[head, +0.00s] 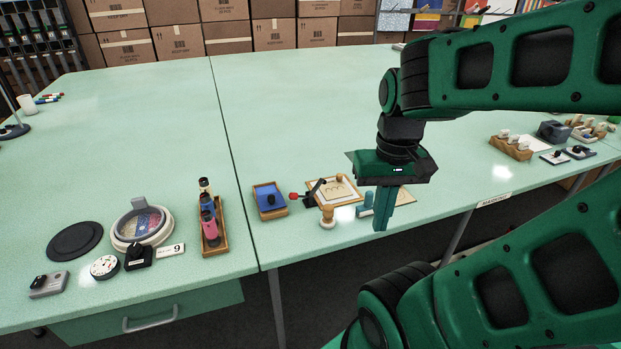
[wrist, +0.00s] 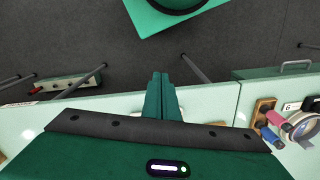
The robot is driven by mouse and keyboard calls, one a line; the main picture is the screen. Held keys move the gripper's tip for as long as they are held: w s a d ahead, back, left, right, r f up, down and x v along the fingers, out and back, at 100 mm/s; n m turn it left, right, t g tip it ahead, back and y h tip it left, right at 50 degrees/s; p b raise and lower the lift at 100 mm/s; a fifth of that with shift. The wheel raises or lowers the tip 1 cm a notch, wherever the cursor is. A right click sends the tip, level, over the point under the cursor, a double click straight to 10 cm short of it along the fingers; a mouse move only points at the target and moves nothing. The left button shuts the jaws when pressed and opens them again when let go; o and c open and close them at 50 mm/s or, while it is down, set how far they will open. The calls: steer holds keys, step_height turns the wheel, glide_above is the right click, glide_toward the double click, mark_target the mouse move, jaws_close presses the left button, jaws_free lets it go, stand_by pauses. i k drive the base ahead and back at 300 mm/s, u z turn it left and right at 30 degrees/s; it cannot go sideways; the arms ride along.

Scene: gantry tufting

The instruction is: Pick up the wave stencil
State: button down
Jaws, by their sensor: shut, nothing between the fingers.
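A pale board with a tan edge and a dark curved mark (head: 337,190) lies on the green table, left of my gripper in the head view. It may be the wave stencil, but the mark is too small to be sure. A second tan board (head: 405,195) shows partly behind my gripper, its face mostly hidden. My gripper (head: 381,228) points down near the table's front edge, shut and empty, its fingers apart from both boards in the picture. In the wrist view the closed fingers (wrist: 163,77) show over the table edge and floor. No stencil is clear there.
A wooden peg (head: 327,214), teal pieces (head: 365,206) and a black-handled tool (head: 314,190) stand close around the boards. A blue pad (head: 269,198) and a bottle tray (head: 221,243) are further left. The table's back half (head: 290,110) is clear.

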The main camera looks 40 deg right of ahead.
mark_target(336, 189)
steer(key=k, duration=1.3)
steer(key=u, duration=0.5)
steer(key=i, duration=1.5)
steer(key=z, duration=0.65)
steer(key=i, duration=0.45)
steer(key=z, duration=0.3)
